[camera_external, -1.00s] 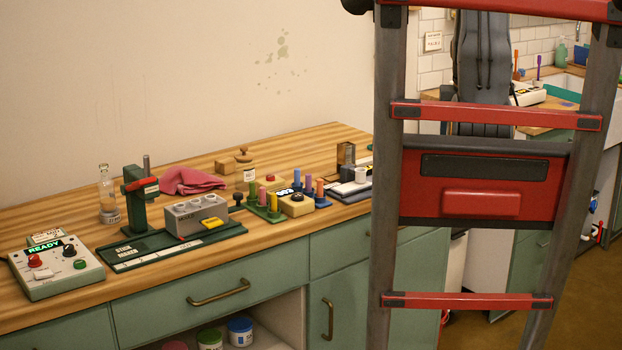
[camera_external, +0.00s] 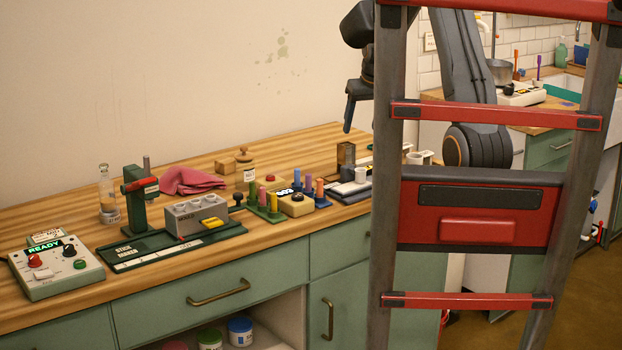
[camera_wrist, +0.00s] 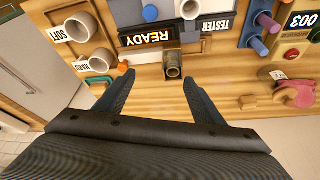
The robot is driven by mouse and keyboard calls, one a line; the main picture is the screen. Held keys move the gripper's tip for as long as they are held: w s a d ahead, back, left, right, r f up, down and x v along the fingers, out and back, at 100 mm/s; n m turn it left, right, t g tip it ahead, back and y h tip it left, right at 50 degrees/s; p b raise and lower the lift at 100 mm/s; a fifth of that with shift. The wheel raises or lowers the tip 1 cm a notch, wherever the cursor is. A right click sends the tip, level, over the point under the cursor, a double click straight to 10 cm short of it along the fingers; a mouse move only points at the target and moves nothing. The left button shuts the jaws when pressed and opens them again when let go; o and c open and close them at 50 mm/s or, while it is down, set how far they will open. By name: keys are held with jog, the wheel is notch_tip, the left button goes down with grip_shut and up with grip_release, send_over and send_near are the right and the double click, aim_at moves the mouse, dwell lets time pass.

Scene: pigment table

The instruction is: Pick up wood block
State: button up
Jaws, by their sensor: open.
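A small light wood block (camera_external: 225,166) lies at the back of the worktop near the wall, beside a lidded jar. What looks like the same block (camera_wrist: 248,102) shows in the wrist view, right of my right finger. My gripper (camera_external: 349,118) is in the air over the right part of the worktop, to the right of the block and apart from it. In the wrist view my gripper (camera_wrist: 157,76) has its two fingers spread. A brown, hollow-topped holder (camera_wrist: 173,66) shows between the fingertips, below them on the worktop.
The red-and-grey ladder (camera_external: 475,210) stands in front of the worktop's right end. A pink cloth (camera_external: 190,181), a jar (camera_external: 244,168), a green press stand (camera_external: 140,200) and a control box (camera_external: 56,267) occupy the worktop. Bare wood (camera_external: 310,145) lies along the back.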

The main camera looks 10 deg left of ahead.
jog(key=w+a+f+n+y+b, duration=0.1)
jog(key=a+f, duration=0.1)
jog(key=a, duration=0.7)
jog(key=w+a+f+n+b, duration=0.2)
jog(key=a, duration=0.7)
jog(key=n+y+b, duration=0.2)
jog(key=n+b, duration=0.1)
send_near(225, 160)
notch_tip(225, 160, down, 2)
jog(key=a, duration=0.2)
jog(key=shift+w+a+f+p, duration=0.45)
jog(key=shift+w+f, duration=0.3)
jog(key=shift+f, duration=0.1)
jog(key=shift+d+p+x, duration=0.2)
jog(key=shift+p+x, duration=0.3)
jog(key=shift+x, duration=0.85)
jog(key=shift+d+p+x, duration=0.25)
jog(key=shift+p+x, duration=0.2)
jog(key=shift+x, duration=0.95)
jog(key=shift+w+f, duration=0.15)
jog(key=c, duration=1.2)
